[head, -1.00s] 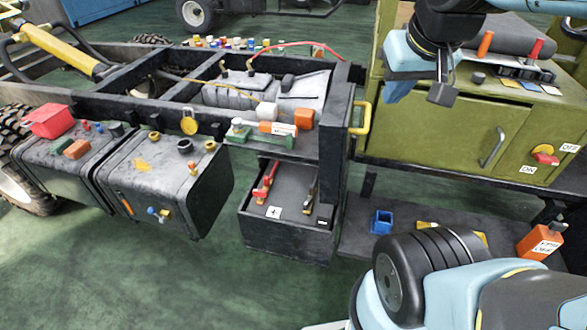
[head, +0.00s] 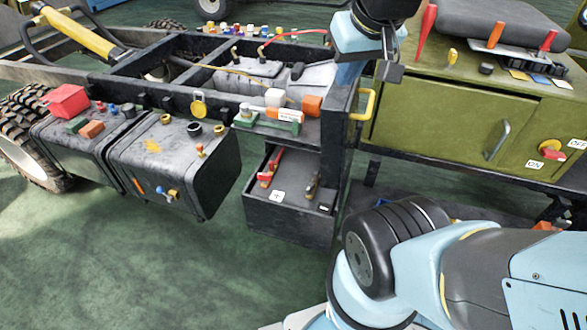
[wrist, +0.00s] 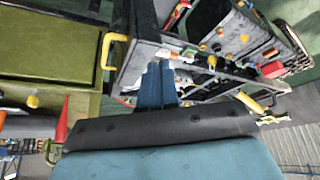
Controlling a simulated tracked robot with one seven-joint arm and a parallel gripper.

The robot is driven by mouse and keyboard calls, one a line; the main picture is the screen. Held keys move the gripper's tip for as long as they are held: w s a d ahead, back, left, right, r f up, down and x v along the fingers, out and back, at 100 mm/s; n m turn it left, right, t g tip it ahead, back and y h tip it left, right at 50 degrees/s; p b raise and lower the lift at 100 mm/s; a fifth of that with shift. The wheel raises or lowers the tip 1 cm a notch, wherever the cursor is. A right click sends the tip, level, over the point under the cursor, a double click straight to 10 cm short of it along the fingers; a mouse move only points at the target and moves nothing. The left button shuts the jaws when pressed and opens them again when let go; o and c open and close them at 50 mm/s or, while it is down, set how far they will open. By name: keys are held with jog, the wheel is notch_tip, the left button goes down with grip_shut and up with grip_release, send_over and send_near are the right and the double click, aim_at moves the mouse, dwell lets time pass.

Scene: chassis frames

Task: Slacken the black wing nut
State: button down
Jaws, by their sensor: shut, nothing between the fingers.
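A small black part (head: 297,71) stands on the grey ribbed unit (head: 262,78) inside the chassis frame. It could be the black wing nut, but it is too small to tell its wings. My gripper (head: 349,74) is shut and empty, with blue fingers pointing down beside the frame's corner post, to the right of that black part. In the wrist view my shut fingers (wrist: 157,72) reach toward the dark frame. The black part cannot be made out clearly there.
A yellow handle (head: 366,104) sticks out from the frame's corner. The green cabinet (head: 430,110) stands to the right, with a black knob (head: 486,67) and upright tools on top. A dark tank (head: 175,165) with a black cap (head: 194,129) is at the left.

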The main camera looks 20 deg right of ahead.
aim_at(310, 190)
jog(key=shift+w+a, duration=0.1)
